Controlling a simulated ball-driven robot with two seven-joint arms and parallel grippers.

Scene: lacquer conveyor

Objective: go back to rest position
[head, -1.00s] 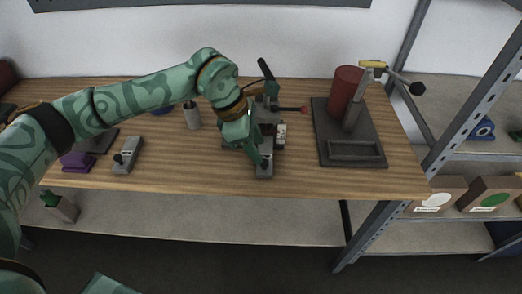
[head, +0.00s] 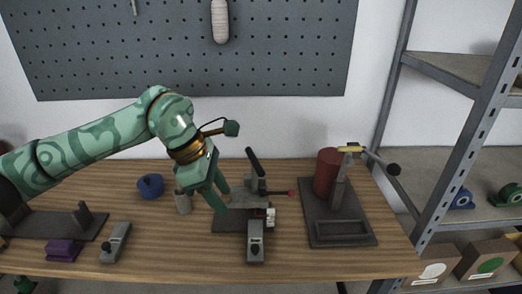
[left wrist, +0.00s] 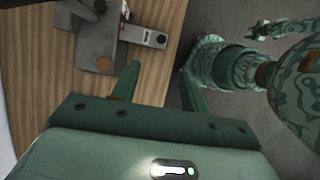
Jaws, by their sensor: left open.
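My left gripper (head: 222,200) is open and empty, raised over the workbench (head: 165,235), its fingers pointing down beside the dark toggle clamp fixture (head: 240,200) with an upright black handle and a red-tipped lever. In the left wrist view, the two fingers (left wrist: 160,70) are spread with nothing between them. A grey block with a black knob (head: 255,243) sits at the front of the fixture; it appears to be the grey block (left wrist: 143,37) in the left wrist view. My right gripper is not in view in the head picture.
A red cylinder (head: 327,174) and a yellow-and-black lever stand on a dark base (head: 318,222) at right. A blue ring (head: 150,186), grey cylinder (head: 183,203), second grey block (head: 115,242) and purple block (head: 64,250) lie left. A metal shelf (head: 450,150) stands right.

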